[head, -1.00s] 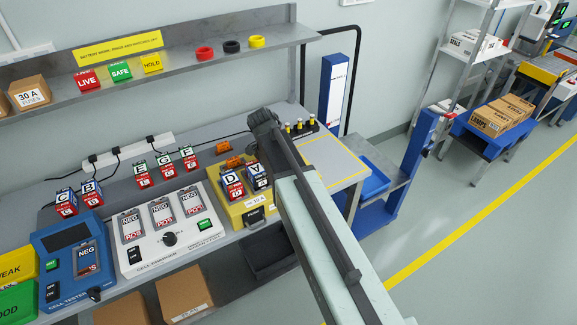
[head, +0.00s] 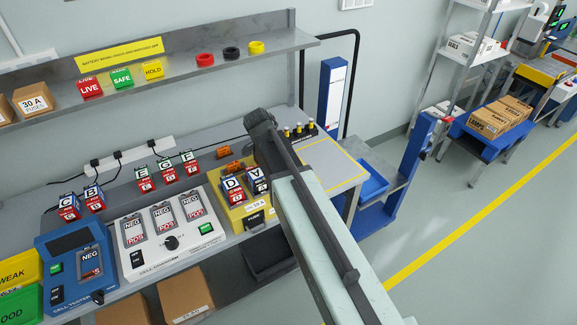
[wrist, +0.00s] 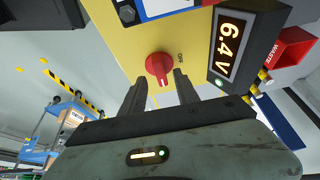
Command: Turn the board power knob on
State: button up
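A round red knob (wrist: 157,66) sits on a yellow board (wrist: 118,42) in the wrist view. The word OFF shows beside it, and a pale mark on the knob points down the picture. My gripper (wrist: 160,80) is open, its two dark fingers just short of the knob, one toward each side. I cannot tell whether either finger touches it. A display (wrist: 232,48) reading 6.4 V is right of the knob.
A red bin marked WASTE (wrist: 291,46) is beside the display. A blue cart (head: 385,200) is to the right.

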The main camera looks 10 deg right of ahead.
jog(key=p+v, duration=0.3)
jog(key=v, duration=0.2)
jog(key=shift+r, duration=0.1)
jog(key=s+d, duration=0.5)
jog(key=d, duration=0.1)
jog(key=s+a+f+n+g+y, duration=0.1)
jog(key=s+a+f+n+y, duration=0.1)
jog(key=s+n, duration=0.6)
jog(key=a+n+y, duration=0.1)
jog(key=n+y, duration=0.1)
jog(key=n, duration=0.4)
jog(key=shift+s+n, duration=0.3)
